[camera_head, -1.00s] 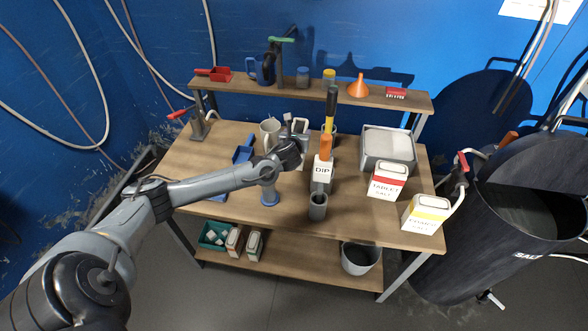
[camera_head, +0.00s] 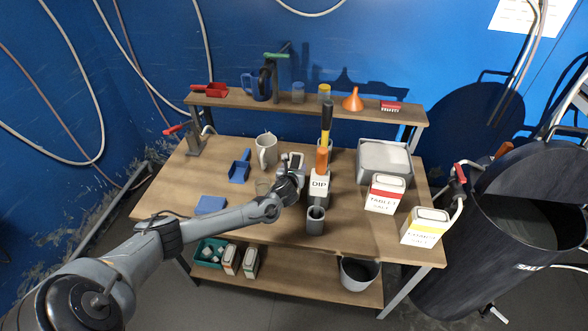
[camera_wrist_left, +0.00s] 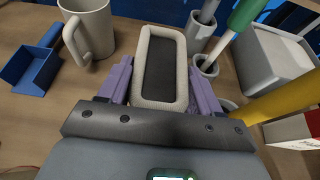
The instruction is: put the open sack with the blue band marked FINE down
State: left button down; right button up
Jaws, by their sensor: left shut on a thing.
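My left gripper (camera_wrist_left: 155,88) is shut on an open sack (camera_wrist_left: 178,38), with one purple finger on each side of it. The sack has a pale rim and a dark opening in the wrist view. In the head view the gripper (camera_head: 291,174) is over the middle of the table (camera_head: 265,225), and the pale sack top (camera_head: 297,158) shows just behind it. The sack's band and lettering are hidden, and I cannot tell whether its bottom touches the table. My right gripper is not in view.
The grey DIP stand (camera_head: 319,185) is close to the gripper's right. A mug (camera_head: 265,150) and blue scoop (camera_head: 239,170) are on the left.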

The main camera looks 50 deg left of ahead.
pick_arm(q)
jog(key=shift+f, duration=0.1)
jog(key=shift+c, duration=1)
grip_release()
jog(key=shift+s+d+r, duration=0.25)
jog(key=shift+d+r, duration=0.05)
jog(key=shift+r, duration=0.05)
jog(key=p+v, duration=0.1)
jog(key=v, duration=1)
jog(key=shift+s, duration=0.1)
